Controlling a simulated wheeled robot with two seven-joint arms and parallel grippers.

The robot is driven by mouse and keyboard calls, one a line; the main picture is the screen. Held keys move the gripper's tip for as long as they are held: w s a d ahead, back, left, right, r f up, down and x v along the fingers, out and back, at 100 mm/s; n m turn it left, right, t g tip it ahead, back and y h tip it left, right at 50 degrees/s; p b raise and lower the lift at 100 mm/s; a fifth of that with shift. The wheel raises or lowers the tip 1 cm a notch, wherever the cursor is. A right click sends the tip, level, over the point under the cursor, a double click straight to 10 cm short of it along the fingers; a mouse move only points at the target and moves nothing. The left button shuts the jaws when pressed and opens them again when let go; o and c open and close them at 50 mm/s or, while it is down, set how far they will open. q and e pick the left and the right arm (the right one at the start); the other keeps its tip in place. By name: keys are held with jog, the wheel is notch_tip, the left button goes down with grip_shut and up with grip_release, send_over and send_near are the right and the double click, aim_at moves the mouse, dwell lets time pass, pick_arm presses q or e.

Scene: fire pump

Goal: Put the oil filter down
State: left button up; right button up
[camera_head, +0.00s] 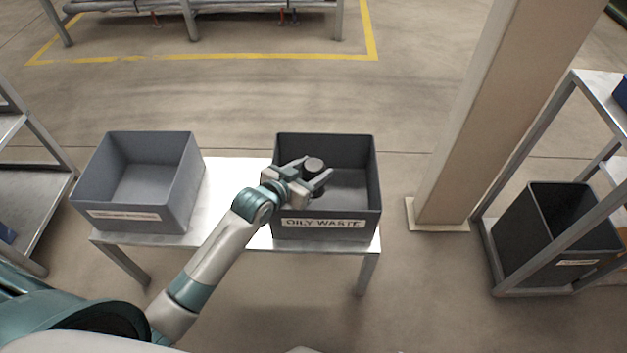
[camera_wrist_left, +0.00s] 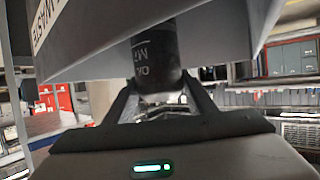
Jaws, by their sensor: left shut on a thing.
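The oil filter (camera_head: 313,166) is a small dark cylinder between the fingers of my left gripper (camera_head: 316,178). In the left wrist view the black filter (camera_wrist_left: 156,58) with pale lettering sits between the two fingers (camera_wrist_left: 160,100). The left gripper is shut on it, over the dark bin (camera_head: 329,232) labelled OILY WASTE. The filter appears upright in the head view. How far it is above the bin floor I cannot tell. My right gripper is in neither view.
A grey bin (camera_head: 130,228) with an unreadable label stands to the left on the same metal table (camera_head: 231,172). A beige column (camera_head: 480,130) rises to the right. A shelf with a black bin (camera_head: 535,250) is at far right.

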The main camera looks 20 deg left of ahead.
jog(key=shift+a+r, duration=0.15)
pick_arm(q)
notch_tip(320, 180, down, 3)
jog(key=shift+r+b, duration=0.2)
jog(key=shift+b, duration=0.1)
jog(key=shift+f, duration=0.6)
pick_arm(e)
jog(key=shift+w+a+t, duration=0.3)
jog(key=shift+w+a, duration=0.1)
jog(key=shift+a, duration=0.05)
pick_arm(q)
jog(key=shift+s+f, duration=0.1)
jog(key=shift+f, duration=0.35)
